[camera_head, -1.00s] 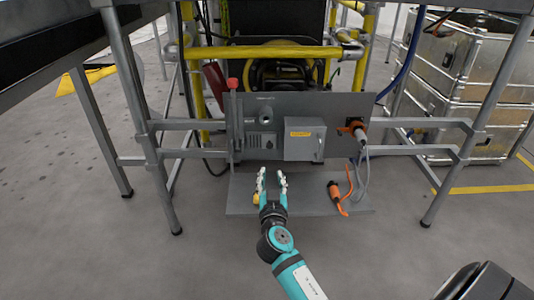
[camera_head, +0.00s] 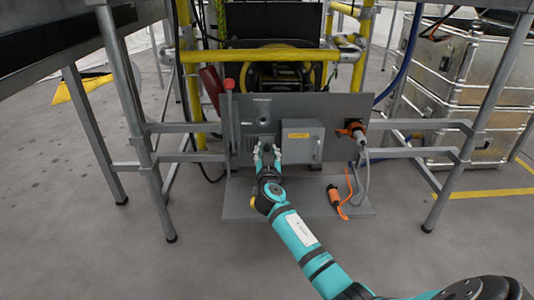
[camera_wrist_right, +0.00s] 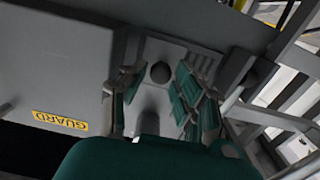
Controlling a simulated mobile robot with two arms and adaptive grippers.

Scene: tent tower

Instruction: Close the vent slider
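The vent slider's dark round knob (camera_wrist_right: 159,72) shows in the right wrist view on a light grey plate (camera_wrist_right: 178,52). My right gripper (camera_head: 267,150) is in front of the grey panel (camera_head: 342,107), at the vent area left of the guard box. In the right wrist view its two green-backed fingers (camera_wrist_right: 157,100) are apart, one on each side of the knob. No grip on the knob shows. In the head view the gripper hides most of the slider and its vent slots. My left gripper is not in view.
A grey box with a yellow GUARD label (camera_head: 302,144) sits just right of my gripper. A red-topped lever (camera_head: 229,86) stands at the panel's left edge. An orange plug (camera_head: 356,129) is on the right. An orange-handled tool (camera_head: 335,197) lies on the lower shelf.

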